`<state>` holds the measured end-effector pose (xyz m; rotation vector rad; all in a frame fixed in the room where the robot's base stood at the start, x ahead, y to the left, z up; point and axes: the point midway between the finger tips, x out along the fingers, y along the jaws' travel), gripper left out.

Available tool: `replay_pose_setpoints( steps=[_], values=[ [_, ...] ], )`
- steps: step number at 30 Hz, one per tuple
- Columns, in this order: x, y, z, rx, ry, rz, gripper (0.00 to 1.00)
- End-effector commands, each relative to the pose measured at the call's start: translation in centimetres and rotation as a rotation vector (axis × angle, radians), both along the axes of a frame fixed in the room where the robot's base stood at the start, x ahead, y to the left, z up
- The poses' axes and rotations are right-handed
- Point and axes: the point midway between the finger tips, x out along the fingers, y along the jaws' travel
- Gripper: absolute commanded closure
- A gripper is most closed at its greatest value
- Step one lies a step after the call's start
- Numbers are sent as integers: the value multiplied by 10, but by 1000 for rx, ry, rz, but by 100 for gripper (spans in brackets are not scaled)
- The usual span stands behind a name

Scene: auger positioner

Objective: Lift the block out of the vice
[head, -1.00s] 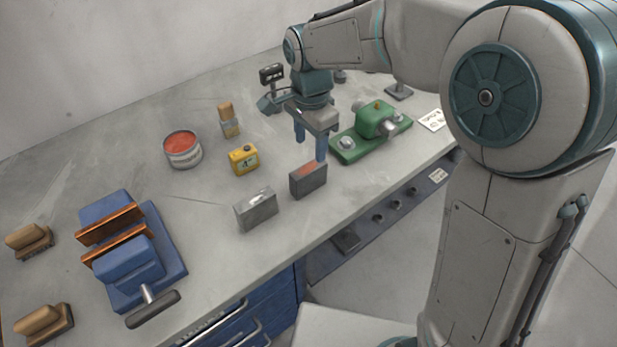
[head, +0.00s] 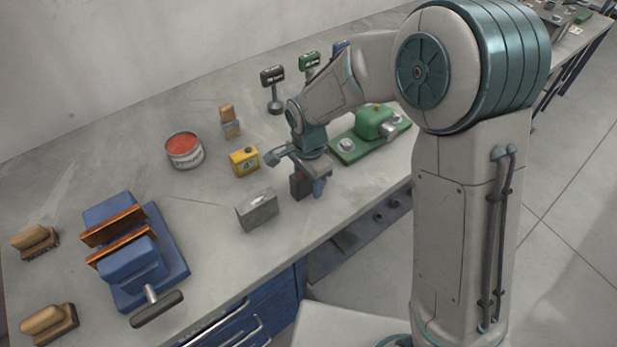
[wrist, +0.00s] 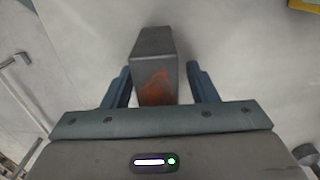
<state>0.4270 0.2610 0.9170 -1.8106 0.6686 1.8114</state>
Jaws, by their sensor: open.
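The blue vice (head: 135,262) with two copper-coloured jaw plates stands at the left of the bench in the head view. I see no block between its plates. A dark grey block with an orange-red patch (head: 297,184) stands on the bench near the front edge, well to the right of the vice. My gripper (head: 308,188) is over this block, partly hiding it. In the wrist view the open fingers of my gripper (wrist: 160,85) are on either side of the dark block (wrist: 155,50), with a gap visible on each side. A plain lighter grey block (head: 257,210) stands just to the left.
A yellow box (head: 244,161), a red-topped tin (head: 184,150) and a small wooden-handled item (head: 229,122) stand behind the blocks. A green machine (head: 372,130) is close on the right. Brushes (head: 48,322) lie by the vice. Bench between vice and tin is clear.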

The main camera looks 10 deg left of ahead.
Motion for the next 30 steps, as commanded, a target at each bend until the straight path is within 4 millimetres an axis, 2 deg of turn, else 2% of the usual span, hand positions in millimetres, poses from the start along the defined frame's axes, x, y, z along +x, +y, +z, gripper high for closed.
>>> replay_pose_setpoints(
  steps=[3,4,9,10,30],
  values=[
    [0,0,0,0,0,0,47],
    [0,0,0,0,0,0,50],
    [0,0,0,0,0,0,97],
    [0,0,0,0,0,0,100],
    [1,0,1,1,-2,1,100]
  ],
)
